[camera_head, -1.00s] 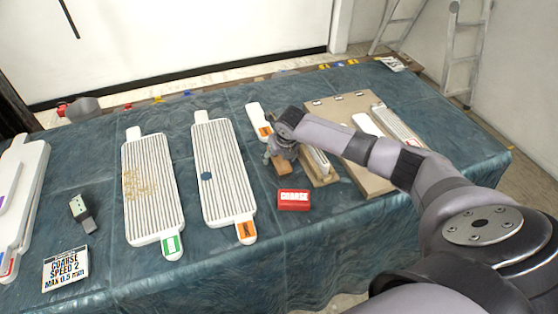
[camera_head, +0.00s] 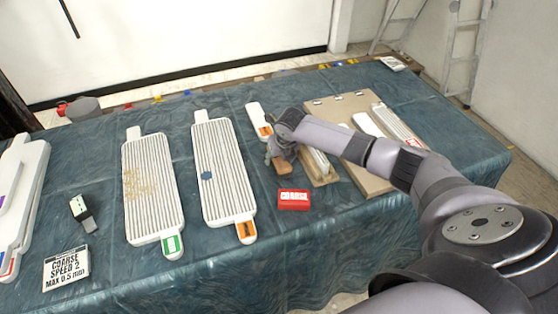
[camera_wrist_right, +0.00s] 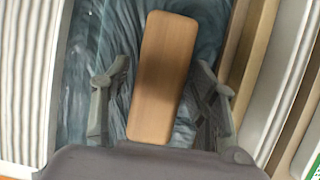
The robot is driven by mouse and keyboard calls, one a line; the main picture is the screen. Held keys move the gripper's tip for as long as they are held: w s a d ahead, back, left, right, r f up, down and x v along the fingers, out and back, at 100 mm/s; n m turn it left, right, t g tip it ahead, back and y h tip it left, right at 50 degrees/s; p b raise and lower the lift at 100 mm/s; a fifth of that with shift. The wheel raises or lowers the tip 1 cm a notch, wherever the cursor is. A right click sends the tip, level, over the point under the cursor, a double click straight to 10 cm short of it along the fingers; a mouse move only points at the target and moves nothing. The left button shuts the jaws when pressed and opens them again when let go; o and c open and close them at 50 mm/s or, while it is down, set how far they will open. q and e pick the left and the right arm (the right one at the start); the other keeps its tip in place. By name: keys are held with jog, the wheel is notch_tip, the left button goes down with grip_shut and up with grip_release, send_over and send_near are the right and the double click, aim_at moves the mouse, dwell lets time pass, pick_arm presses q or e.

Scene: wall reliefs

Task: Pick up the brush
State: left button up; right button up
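The brush shows as a small block with a plain brown wooden top (camera_head: 281,167), lying on the cloth-covered table. No bristles are visible. My right gripper (camera_head: 283,150) is over it and partly hides it in the head view. In the right wrist view the wooden block (camera_wrist_right: 163,70) lies lengthwise between the two spread fingers of the right gripper (camera_wrist_right: 162,100), with cloth showing on both sides. The fingers look apart from it. My left gripper is not in view.
A grooved white panel with an orange tag (camera_head: 222,165) lies close to the left. A wooden tray (camera_head: 322,178) is close to the right, beside a tan board (camera_head: 355,185). A red COARSE block (camera_head: 294,200) lies in front. The cloth at front right is clear.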

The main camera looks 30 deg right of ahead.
jog(key=c, duration=1)
jog(key=shift+c, duration=0.2)
jog(key=shift+r, duration=0.2)
notch_tip(320, 180, up, 20)
jog(key=b, duration=0.1)
jog(key=shift+b, duration=0.4)
jog(key=shift+r, duration=0.1)
jog(key=o, duration=0.7)
jog(key=c, duration=0.5)
